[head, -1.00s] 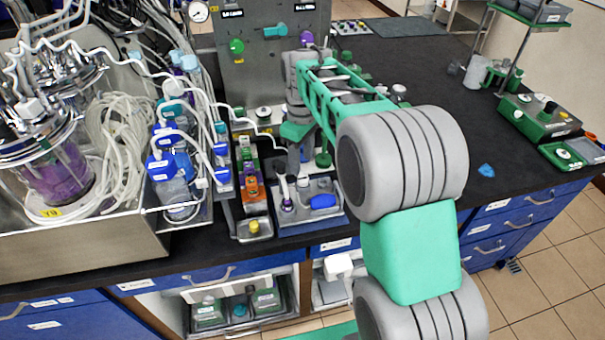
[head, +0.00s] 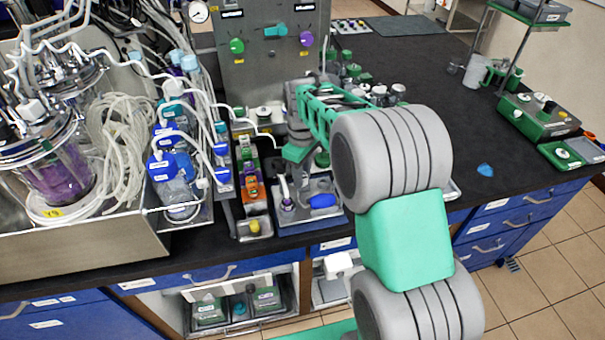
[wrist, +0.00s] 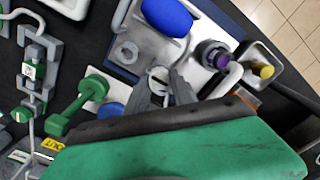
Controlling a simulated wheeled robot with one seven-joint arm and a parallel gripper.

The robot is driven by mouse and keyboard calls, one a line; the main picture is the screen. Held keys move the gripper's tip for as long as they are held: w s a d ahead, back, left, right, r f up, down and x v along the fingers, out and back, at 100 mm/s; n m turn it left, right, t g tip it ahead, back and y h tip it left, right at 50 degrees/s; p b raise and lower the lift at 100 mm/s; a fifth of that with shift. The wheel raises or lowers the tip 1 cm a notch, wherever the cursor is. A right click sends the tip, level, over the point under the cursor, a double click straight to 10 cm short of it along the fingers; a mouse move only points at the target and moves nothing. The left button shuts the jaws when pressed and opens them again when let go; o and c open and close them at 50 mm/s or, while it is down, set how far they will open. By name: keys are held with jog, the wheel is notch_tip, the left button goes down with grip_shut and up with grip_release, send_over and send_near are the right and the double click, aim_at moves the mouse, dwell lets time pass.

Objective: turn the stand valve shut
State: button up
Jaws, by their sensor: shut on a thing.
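A grey stand (wrist: 125,52) with a blue oval bulb (wrist: 167,16) and a purple-capped part (wrist: 215,54) lies under my gripper in the wrist view. My gripper (wrist: 163,80) points down at the stand, its grey fingers shut on a small pale part between them. This part, which I take for the stand valve (wrist: 157,72), is mostly hidden by the fingers, so its turn angle cannot be told. In the head view the stand (head: 297,213) and blue bulb (head: 323,201) sit near the bench's front edge, and my arm hides part of the area behind.
An orange holder with a yellow-knobbed tray (head: 254,227) stands left of the stand. A green dumbbell-shaped handle (wrist: 80,105) lies close to my gripper. The steel bioreactor tub (head: 100,240) fills the left. The black bench top (head: 430,70) is largely clear at the right.

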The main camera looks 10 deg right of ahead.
grip_shut()
jog(key=shift+m, duration=0.3)
jog(key=m, duration=0.7)
jog(key=shift+m, duration=0.4)
jog(key=m, duration=0.4)
jog(key=shift+d+m, duration=0.1)
jog(key=shift+m, duration=0.2)
jog(key=m, duration=0.4)
jog(key=shift+m, duration=0.4)
jog(key=o, duration=0.7)
grip_release()
jog(key=shift+c, duration=0.2)
